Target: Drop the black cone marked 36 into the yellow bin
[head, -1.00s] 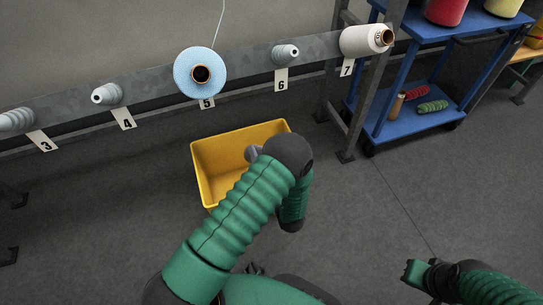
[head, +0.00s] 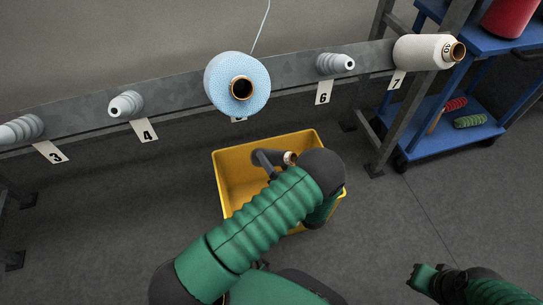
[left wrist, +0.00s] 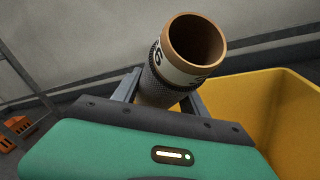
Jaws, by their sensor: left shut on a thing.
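The black cone (left wrist: 160,88) is held between the two grey fingers of my left gripper (left wrist: 165,98) in the left wrist view. It has a brown hollow core and a white label on which a 6 shows; the rest of the marking is partly turned away. In the head view the cone (head: 272,157) is a small dark shape with a brown end, over the yellow bin (head: 232,160). My left forearm hides part of the bin and most of the gripper. The bin wall also shows in the left wrist view (left wrist: 245,100). My right gripper (head: 425,277) is at the lower right, its fingers unclear.
A grey rail behind the bin carries a light blue cone (head: 232,72), a white cone (head: 420,50) at tag 7, and bare grey holders at tags 3, 4 and 6. A blue cart (head: 440,140) stands at the right. The floor right of the bin is clear.

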